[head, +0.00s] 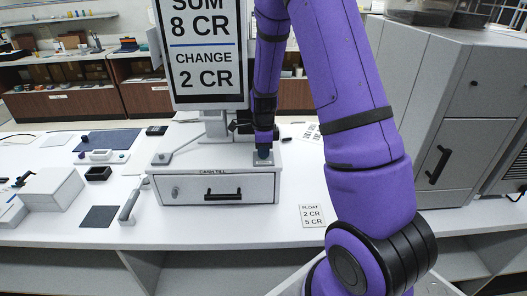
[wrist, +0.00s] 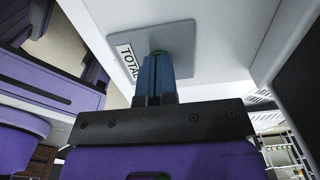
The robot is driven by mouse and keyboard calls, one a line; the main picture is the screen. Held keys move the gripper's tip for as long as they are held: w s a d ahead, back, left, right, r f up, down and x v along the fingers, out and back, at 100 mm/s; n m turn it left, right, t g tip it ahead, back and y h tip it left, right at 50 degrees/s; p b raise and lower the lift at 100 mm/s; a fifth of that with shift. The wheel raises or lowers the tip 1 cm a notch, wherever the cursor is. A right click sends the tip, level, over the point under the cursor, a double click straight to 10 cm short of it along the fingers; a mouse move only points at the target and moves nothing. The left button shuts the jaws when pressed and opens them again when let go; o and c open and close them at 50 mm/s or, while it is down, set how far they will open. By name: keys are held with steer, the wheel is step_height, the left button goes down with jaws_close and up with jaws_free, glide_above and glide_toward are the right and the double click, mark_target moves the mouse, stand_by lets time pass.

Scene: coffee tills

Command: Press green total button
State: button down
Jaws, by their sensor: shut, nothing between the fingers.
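Most of the button is hidden behind the fingers. My gripper (wrist: 156,62) is shut and empty, with its blue fingertips over the button; they look to be touching it or very close. In the head view my gripper (head: 264,154) points down at the right end of the top of the cash till (head: 215,188). The screen (head: 200,55) above the till reads SUM 8 CR and CHANGE 2 CR.
The till's drawer with its black handle (head: 223,194) is closed. A grey handset-like thing (head: 129,206) and a dark mat (head: 99,216) lie left. A large grey machine (head: 440,110) stands at the right.

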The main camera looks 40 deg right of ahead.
steer(key=shift+r, duration=2.7)
steer(key=s+a+r+n+t, duration=0.1)
steer(key=s+a+r+n, duration=0.4)
steer(key=r, duration=0.4)
steer(key=s+a+r+n+t, duration=0.25)
steer(key=s+r+n, duration=0.25)
steer(key=r+n, duration=0.3)
steer(key=s+a+r+n+t, duration=0.1)
steer(key=s+a+r+n, duration=0.1)
steer(key=s+r+n, duration=0.2)
steer(key=s+a+r+n, duration=0.3)
steer(key=s+n, duration=0.4)
steer(key=s, duration=0.5)
steer(key=shift+s+a+r+n+t, duration=0.3)
steer(key=shift+r+n+t, duration=0.1)
steer(key=shift+r, duration=0.3)
